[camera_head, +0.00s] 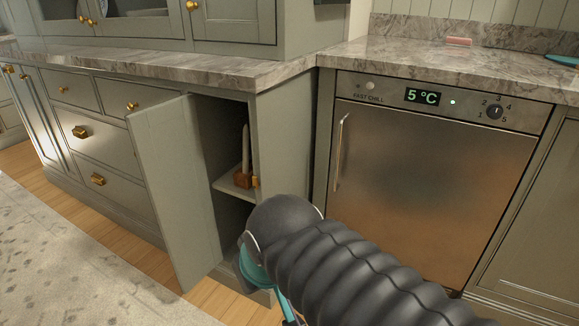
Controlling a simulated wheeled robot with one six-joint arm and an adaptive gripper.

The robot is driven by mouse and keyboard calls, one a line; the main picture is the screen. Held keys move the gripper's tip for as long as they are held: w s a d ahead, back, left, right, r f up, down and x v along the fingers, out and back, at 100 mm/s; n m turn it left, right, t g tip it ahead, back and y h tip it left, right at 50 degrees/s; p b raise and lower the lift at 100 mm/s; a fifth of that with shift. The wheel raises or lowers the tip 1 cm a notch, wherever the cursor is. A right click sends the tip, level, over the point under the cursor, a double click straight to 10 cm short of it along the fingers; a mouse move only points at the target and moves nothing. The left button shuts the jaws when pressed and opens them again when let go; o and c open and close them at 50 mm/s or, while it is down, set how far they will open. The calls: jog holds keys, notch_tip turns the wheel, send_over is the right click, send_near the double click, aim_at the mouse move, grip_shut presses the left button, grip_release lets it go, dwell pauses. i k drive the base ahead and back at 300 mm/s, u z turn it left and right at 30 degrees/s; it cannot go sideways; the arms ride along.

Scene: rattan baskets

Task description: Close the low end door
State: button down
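The low end door (180,190) is a grey-green cabinet panel at the left centre of the head view. It stands open, swung out from the end cabinet (283,150) beside the drawers. The dark opening shows to its right. Inside, a shelf (232,188) bears a pale upright candle-like stick (245,148) in a brown block (243,179). My arm, in a black ribbed sleeve, crosses the lower middle and hides the lower right of the opening.
A steel chiller (420,190) reading 5 °C stands at right, shut, with a vertical handle (340,150). Drawers (95,140) with brass pulls lie left of the door. A marble counter (190,70) runs above. A patterned rug (70,260) and wooden floor lie at lower left.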

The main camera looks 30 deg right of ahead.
aim_at(165, 136)
jog(key=k, duration=0.35)
jog(key=z, duration=0.55)
jog(key=i, duration=0.45)
jog(key=u, duration=2)
jog(key=i, duration=2.35)
jog(key=z, duration=3.5)
